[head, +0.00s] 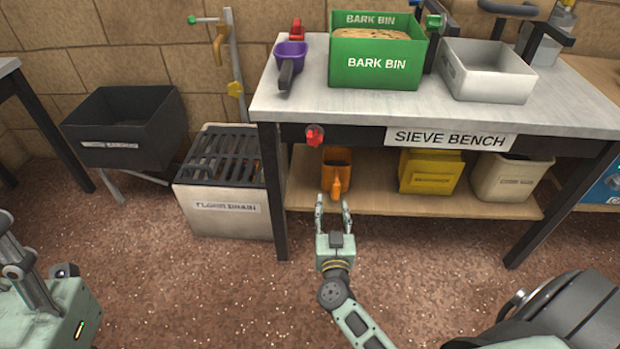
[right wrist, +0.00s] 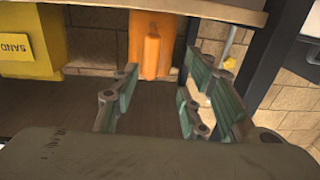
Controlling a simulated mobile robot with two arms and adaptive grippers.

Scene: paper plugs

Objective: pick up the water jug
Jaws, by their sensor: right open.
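The orange container (head: 337,160) on the lower shelf of the sieve bench looks like the water jug. It stands upright, and its handle sticks out toward the front. No label on it can be read. It also shows at the top of the right wrist view (right wrist: 152,45). My right gripper (head: 333,204) is open and empty just in front of the shelf, with its fingers pointing at the jug. In the right wrist view, the jug's lower end appears just beyond the spread fingertips (right wrist: 160,72); contact cannot be told. My left gripper is not in view.
The bench top (head: 262,102) overhangs the lower shelf (head: 380,205). A yellow bin (head: 430,172) and a cream bin (head: 512,180) stand right of the jug. A bench leg (head: 273,190) and the floor drain box (head: 225,205) are at left. A red knob (head: 315,135) sits above the jug.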

